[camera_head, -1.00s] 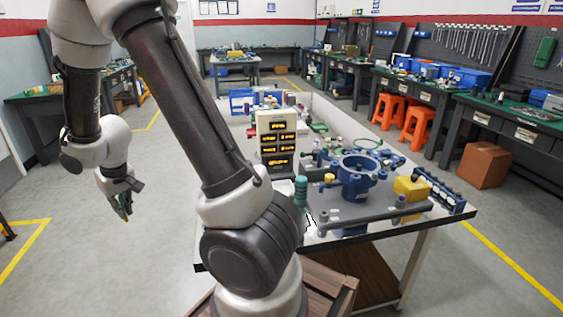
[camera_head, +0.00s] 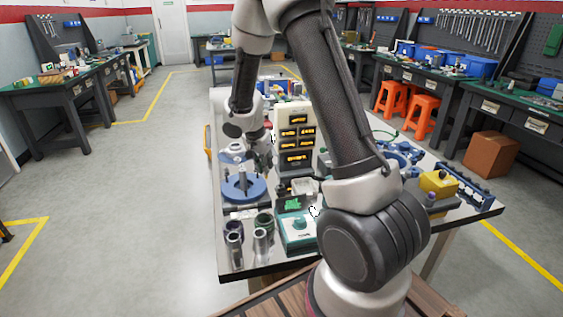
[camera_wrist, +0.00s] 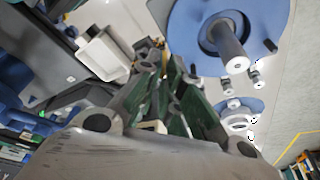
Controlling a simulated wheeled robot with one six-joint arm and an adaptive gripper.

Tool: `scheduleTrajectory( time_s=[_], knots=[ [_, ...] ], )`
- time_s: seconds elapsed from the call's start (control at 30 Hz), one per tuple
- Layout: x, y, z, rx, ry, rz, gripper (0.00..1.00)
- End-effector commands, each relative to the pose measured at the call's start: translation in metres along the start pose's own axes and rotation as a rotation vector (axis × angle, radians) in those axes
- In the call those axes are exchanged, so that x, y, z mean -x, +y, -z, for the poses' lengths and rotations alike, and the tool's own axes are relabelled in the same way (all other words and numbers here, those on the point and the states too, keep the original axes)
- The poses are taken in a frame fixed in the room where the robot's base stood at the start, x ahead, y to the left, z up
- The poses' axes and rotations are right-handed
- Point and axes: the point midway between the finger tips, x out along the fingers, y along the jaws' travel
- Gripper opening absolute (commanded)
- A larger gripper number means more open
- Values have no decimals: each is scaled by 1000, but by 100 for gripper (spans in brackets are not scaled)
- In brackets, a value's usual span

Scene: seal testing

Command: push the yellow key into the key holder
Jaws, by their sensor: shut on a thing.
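My gripper (camera_head: 262,157) is over the left side of the table, beside the beige panel and above a blue round fixture. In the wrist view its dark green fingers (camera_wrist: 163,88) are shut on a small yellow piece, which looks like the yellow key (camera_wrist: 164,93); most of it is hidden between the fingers. The beige upright panel (camera_head: 294,117) carries several dark slots with yellow marks. I cannot tell for sure which thing is the key holder.
The blue round fixture (camera_head: 229,190) with an upright metal post is close under my gripper; its disc also fills the upper right of the wrist view (camera_wrist: 190,32). Metal cylinders (camera_head: 261,244) and a green-and-white box (camera_head: 297,238) stand at the front. Floor to the left is clear.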

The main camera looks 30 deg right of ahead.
Motion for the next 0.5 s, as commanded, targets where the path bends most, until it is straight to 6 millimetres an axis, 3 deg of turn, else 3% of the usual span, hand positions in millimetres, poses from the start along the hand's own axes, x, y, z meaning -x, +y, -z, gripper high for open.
scheduleTrajectory(
  time_s=[0.1,0.2,0.3,0.5],
  knots=[
    [-15,11,28,-379,-4,-121,0],
    [-21,19,43,-607,-8,-193,0],
    [-25,24,50,-724,-10,-231,0],
    [-33,26,49,-755,-10,-243,0]
  ],
)
